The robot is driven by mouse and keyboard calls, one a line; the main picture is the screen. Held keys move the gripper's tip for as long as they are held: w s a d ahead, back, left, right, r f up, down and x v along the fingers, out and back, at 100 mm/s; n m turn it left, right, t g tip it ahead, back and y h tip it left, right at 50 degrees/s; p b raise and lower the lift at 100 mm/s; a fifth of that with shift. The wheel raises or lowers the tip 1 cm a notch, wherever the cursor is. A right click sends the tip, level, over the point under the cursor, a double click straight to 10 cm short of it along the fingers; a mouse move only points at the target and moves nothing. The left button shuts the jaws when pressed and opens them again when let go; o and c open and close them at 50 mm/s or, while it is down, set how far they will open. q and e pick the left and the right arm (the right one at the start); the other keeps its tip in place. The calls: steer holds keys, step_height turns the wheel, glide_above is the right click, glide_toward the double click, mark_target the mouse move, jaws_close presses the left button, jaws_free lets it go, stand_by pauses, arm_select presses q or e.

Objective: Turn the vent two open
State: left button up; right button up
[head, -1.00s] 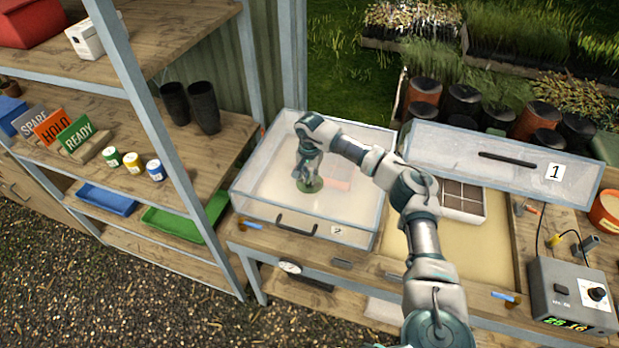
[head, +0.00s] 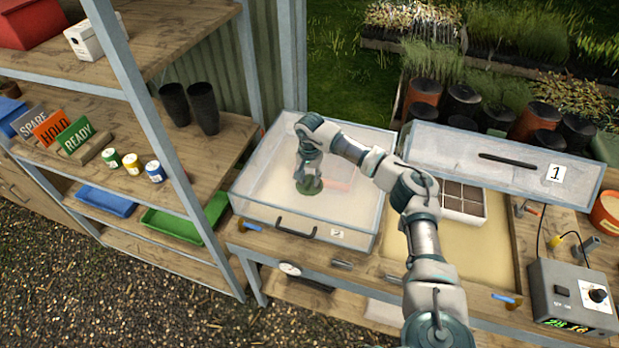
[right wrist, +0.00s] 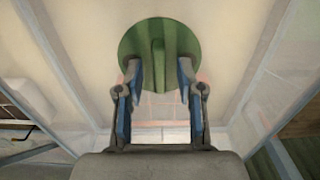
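The vent of box two is a round green disc (head: 310,187) with a raised ridge across it, set on the clear lid of the closed box marked 2 (head: 337,233). The right wrist view shows the disc (right wrist: 157,40) face on, its ridge running up and down in the picture. My right gripper (head: 308,176) is over the disc, pointing down. In the right wrist view its two blue-padded fingers (right wrist: 158,80) are apart, one on each side of the ridge, with a visible gap to it. My left gripper is not in view.
The clear lid marked 1 (head: 500,170) is raised to the right, above a divided tray (head: 462,200). A grey control box (head: 570,297) stands at the right. A wooden shelf rack (head: 150,110) with pots and signs stands close at the left.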

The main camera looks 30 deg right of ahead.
mark_target(310, 179)
step_height(310, 179, up, 12)
stand_by(0.5)
steer(key=shift+f, duration=0.1)
